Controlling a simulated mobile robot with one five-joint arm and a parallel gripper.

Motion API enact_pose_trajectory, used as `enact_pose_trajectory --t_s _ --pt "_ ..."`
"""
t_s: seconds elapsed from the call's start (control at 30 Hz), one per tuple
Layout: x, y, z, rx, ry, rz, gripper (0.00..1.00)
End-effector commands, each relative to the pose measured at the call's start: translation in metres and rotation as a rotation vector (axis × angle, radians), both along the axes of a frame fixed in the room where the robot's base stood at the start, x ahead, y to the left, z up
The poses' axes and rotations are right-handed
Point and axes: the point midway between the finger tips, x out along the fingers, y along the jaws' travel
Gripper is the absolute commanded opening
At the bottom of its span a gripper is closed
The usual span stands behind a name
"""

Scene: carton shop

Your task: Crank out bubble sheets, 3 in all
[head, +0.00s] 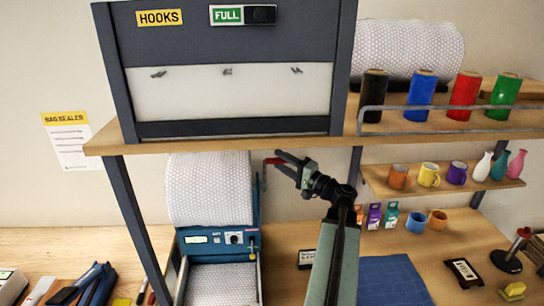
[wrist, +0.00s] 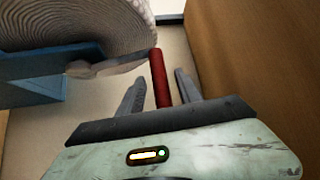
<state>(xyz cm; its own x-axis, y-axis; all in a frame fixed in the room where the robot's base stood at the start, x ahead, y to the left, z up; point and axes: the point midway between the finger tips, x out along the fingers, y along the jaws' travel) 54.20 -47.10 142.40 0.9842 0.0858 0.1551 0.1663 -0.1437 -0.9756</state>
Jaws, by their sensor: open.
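The bubble-wrap dispenser (head: 252,225) is a blue machine with a big white bubble roll (head: 208,190) on top; the roll's end shows in the wrist view (wrist: 85,18). Bubble sheet material (head: 222,282) lies in the tray at its front. A red crank handle (head: 273,161) sticks out at the dispenser's upper right; it also shows in the wrist view (wrist: 160,78). My gripper (head: 279,160) is open at the handle. Contact cannot be told.
A wooden shelf (head: 240,142) with a HOOKS cabinet (head: 230,45) hangs above my gripper. A wooden panel (wrist: 255,50) is close at right in the wrist view. Mugs, vases and a blue mat (head: 385,280) are to the right. Tools lie at lower left.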

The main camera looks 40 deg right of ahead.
Motion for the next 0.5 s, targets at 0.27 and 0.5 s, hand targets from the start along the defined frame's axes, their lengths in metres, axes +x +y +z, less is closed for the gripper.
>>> enact_pose_trajectory --t_s 0.27,0.5 --pt "0.032 0.005 0.005 0.0 0.0 0.006 0.41" --pt "0.033 0.006 0.005 0.0 0.0 0.006 0.39"
